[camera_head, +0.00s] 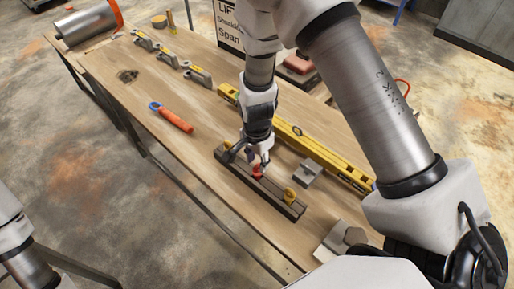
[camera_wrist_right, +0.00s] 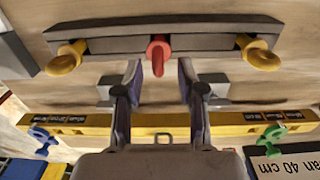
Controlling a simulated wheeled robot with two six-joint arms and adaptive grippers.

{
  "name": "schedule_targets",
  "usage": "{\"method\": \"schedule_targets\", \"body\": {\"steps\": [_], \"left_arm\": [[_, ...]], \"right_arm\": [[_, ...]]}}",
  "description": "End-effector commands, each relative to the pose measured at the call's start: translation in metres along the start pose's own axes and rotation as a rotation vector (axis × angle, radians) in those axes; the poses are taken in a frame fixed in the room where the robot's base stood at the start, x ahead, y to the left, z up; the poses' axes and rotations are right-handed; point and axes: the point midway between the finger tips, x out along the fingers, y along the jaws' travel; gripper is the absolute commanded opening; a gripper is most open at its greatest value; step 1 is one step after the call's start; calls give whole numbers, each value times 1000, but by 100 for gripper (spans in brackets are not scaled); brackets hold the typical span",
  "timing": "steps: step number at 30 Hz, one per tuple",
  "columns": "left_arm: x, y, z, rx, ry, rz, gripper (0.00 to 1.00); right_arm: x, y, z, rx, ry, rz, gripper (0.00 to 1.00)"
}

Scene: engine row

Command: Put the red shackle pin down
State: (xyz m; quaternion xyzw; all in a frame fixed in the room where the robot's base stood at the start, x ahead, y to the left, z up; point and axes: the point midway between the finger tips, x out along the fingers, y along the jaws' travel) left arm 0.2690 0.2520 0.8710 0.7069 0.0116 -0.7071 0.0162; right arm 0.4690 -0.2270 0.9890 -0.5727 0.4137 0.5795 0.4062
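The red shackle pin (camera_head: 257,171) sits in the middle of a long dark rack (camera_head: 226,166) on the wooden table. In the right wrist view the pin (camera_wrist_right: 157,50) stands in the rack (camera_wrist_right: 205,31) between two yellow pins, a left one (camera_wrist_right: 66,58) and a right one (camera_wrist_right: 258,53). My right gripper (camera_head: 257,161) is over the rack, close to the red pin. In the wrist view its two fingers (camera_wrist_right: 159,70) are apart, with the pin's eye between their tips and gaps on both sides. My left gripper is out of view; only part of my left arm shows.
A yellow level (camera_head: 320,153) lies beyond the rack, with a grey metal block (camera_head: 308,172) between them. An orange-handled tool (camera_head: 173,118) lies to the left. Several grey shackles and a metal cylinder (camera_head: 88,22) are at the far left.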

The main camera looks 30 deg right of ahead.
Motion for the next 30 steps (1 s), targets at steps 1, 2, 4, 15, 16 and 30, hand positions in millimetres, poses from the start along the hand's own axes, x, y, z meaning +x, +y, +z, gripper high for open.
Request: {"method": "schedule_targets", "body": {"steps": [1, 2, 4, 15, 16, 30], "left_arm": [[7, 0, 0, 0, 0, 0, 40], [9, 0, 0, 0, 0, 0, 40], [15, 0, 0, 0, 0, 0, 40], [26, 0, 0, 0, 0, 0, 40], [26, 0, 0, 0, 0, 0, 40], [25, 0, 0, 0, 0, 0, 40]], "right_arm": [[-10, -2, -1, -2, 3, -6, 39], [-17, -2, 0, -1, 2, -6, 39], [-36, -2, -1, -2, 3, -8, 39], [-100, 0, 0, -1, 1, -1, 39], [-101, 0, 0, -1, 1, 0, 39], [-101, 0, 0, -1, 0, 0, 39]]}}
